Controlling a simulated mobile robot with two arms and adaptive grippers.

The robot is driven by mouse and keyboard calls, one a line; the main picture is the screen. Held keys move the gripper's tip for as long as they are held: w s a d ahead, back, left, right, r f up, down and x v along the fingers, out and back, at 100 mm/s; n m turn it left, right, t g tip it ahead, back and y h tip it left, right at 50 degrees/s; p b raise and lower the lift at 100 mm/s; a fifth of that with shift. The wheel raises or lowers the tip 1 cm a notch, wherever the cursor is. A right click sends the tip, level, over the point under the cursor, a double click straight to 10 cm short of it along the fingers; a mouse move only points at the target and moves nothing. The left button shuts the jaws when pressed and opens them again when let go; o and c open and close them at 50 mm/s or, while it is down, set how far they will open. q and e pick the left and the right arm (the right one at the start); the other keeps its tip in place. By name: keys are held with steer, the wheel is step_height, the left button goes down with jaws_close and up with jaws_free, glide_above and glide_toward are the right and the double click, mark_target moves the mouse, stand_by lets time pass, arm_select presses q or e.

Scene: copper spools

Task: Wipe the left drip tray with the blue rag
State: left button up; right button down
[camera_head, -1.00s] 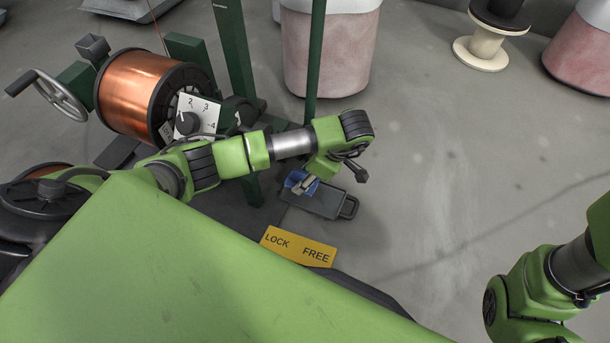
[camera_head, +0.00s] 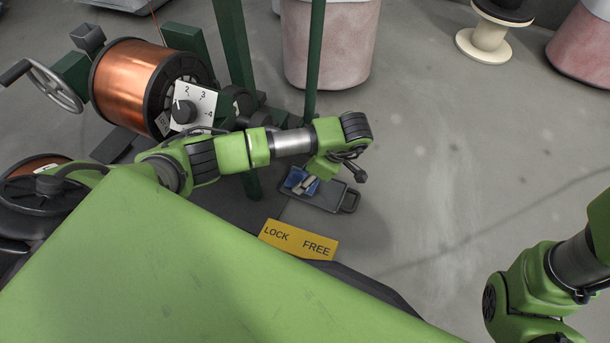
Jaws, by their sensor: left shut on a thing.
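The left drip tray (camera_head: 330,198) is a shallow dark tray with a loop handle at its right end, lying on the floor by the foot of the green stand. The blue rag (camera_head: 296,178) is at the tray's left part, partly hidden by my gripper. My left gripper (camera_head: 303,188) points down over the tray and is shut on the rag. The rag looks to be at or just above the tray surface; I cannot tell whether it touches. My right arm shows at the lower right, but its gripper is out of the picture.
A copper spool (camera_head: 140,82) with a handwheel (camera_head: 55,90) and a numbered dial (camera_head: 188,108) stands at the left. Green posts (camera_head: 314,60) rise behind the tray. A yellow LOCK/FREE sign (camera_head: 298,240) lies in front.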

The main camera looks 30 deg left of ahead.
mark_target(315, 185)
arm_select(q)
steer(key=shift+f, duration=0.35)
steer(key=shift+d, duration=0.15)
stand_by(0.3)
steer(key=shift+d, duration=0.7)
steer(key=shift+d, duration=0.1)
steer(key=shift+w+d, duration=0.1)
steer(key=shift+d, duration=0.6)
steer(key=shift+d, duration=0.15)
steer(key=shift+d, duration=0.65)
steer(key=shift+d, duration=0.1)
steer(key=shift+w+d, duration=0.1)
steer(key=shift+d, duration=0.6)
